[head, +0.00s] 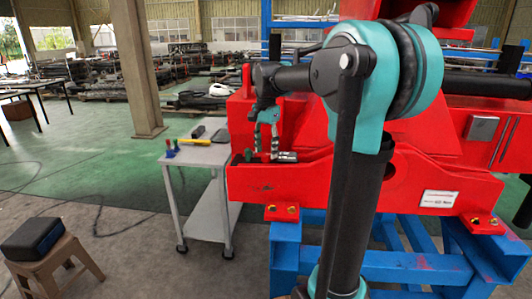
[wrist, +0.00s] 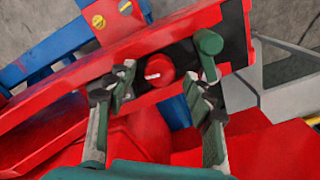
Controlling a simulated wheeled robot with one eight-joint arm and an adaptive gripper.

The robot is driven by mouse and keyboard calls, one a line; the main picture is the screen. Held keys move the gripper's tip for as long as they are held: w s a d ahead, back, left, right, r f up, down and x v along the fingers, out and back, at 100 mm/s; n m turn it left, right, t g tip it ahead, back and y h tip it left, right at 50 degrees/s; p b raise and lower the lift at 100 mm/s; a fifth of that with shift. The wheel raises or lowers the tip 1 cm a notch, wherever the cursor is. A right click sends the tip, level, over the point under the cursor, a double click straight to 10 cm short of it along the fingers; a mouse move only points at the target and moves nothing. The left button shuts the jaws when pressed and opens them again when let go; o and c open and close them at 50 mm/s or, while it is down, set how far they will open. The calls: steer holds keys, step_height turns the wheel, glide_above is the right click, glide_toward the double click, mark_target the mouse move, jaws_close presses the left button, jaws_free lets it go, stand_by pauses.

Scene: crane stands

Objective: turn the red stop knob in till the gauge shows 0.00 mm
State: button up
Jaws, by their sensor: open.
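The red stop knob (wrist: 158,71) shows in the wrist view as a round red end with a small white mark, set in a dark slot of the red crane part (wrist: 75,88). My gripper (wrist: 161,88) is open, with one finger on each side of the knob in the picture. I cannot tell whether either finger touches it. In the head view my gripper (head: 266,150) points down at the slot at the left end of the red part (head: 330,176). The knob cannot be made out there. No gauge reading is legible in either view.
A silver cylinder (head: 287,157) lies by the slot. A grey trolley (head: 207,185) with small tools stands left. A blue frame (head: 400,262) is below.

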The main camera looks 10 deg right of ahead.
mark_target(266, 154)
step_height(266, 154, up, 7)
steer(key=shift+f, duration=0.2)
stand_by(0.4)
